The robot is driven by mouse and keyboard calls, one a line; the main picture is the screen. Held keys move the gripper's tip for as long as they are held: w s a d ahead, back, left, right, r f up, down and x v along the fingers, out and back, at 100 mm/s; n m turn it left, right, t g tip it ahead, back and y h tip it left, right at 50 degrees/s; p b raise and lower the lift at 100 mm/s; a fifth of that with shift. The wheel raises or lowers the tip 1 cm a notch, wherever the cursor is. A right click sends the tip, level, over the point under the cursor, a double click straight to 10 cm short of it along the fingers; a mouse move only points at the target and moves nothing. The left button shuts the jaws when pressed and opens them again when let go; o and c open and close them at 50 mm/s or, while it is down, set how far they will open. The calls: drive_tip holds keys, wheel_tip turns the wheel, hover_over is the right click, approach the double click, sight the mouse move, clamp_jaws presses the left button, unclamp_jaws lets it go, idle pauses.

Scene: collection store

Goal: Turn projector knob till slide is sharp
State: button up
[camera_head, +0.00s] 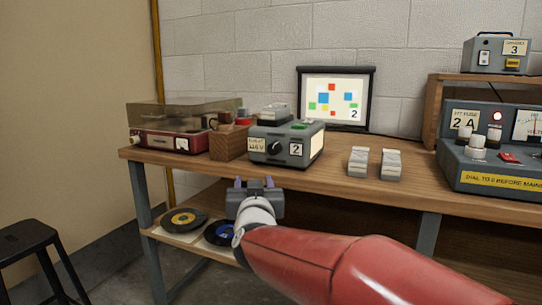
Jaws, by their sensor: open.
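The projector (287,144) is a grey box on the wooden bench, with a label "2" and a dark knob (274,149) on its front face. Behind it a small screen (336,97) shows coloured squares and a "2"; at this size the squares look fairly clear, but I cannot tell how sharp the slide is. My gripper (255,183) is open and empty in front of the bench edge, below and apart from the projector. Its two purple fingertips point toward the bench.
A record player (171,140) and a wooden block (229,143) stand left of the projector. Two pale blocks (374,163) lie to its right. A grey control panel (492,167) is farther right. Records (184,220) lie on the lower shelf. A black stool (36,245) is at left.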

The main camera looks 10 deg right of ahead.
sight(272, 152)
drive_tip(key=w+d+r+m+h, duration=0.1)
drive_tip(key=w+h, duration=0.1)
drive_tip(key=h, duration=0.1)
drive_tip(key=w+d+r+m+h, duration=0.1)
drive_tip(key=w+d+m+h, duration=0.1)
drive_tip(key=w+h, duration=0.1)
drive_tip(key=w+d+r+m+h+p, duration=0.1)
drive_tip(key=w+d+r+m+h, duration=0.1)
drive_tip(key=h, duration=0.2)
drive_tip(key=shift+w+d+r+g+h, duration=0.1)
drive_tip(key=shift+w+d+g+h, duration=0.1)
drive_tip(key=shift+w+g+h, duration=0.15)
